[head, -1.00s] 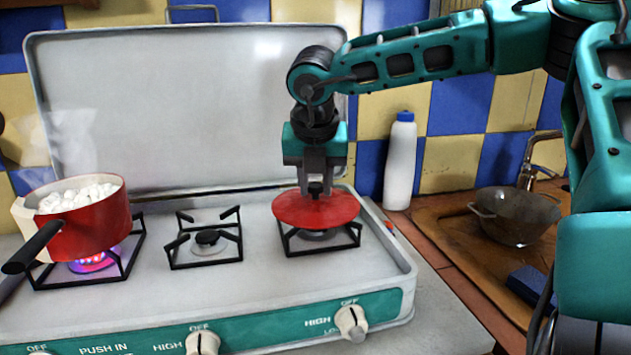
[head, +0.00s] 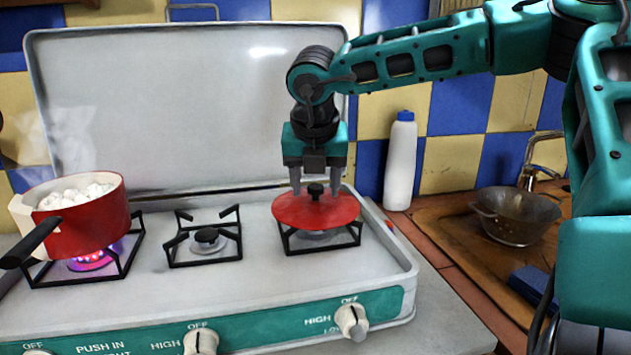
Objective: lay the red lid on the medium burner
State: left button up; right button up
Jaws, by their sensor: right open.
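The red lid (head: 300,210) lies on the black grate of the right-hand burner (head: 345,243), roughly level, with its dark knob (head: 316,190) upward. My right gripper (head: 317,188) is directly above the lid, pointing down. Its two fingers are spread apart on either side of the knob, with a gap to it on both sides. The lid covers most of that burner. The middle burner (head: 206,238) is bare and looks smaller. My left gripper is not in view.
A red pot (head: 90,230) full of white lumps steams on the lit left burner, its black handle towards the front left. The raised stove cover (head: 190,100) stands behind.

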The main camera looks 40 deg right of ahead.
jog(key=shift+r+p, duration=0.35)
jog(key=shift+p, duration=0.15)
jog(key=p+v, duration=0.1)
jog(key=v, duration=1.1)
jog(key=shift+w, duration=0.1)
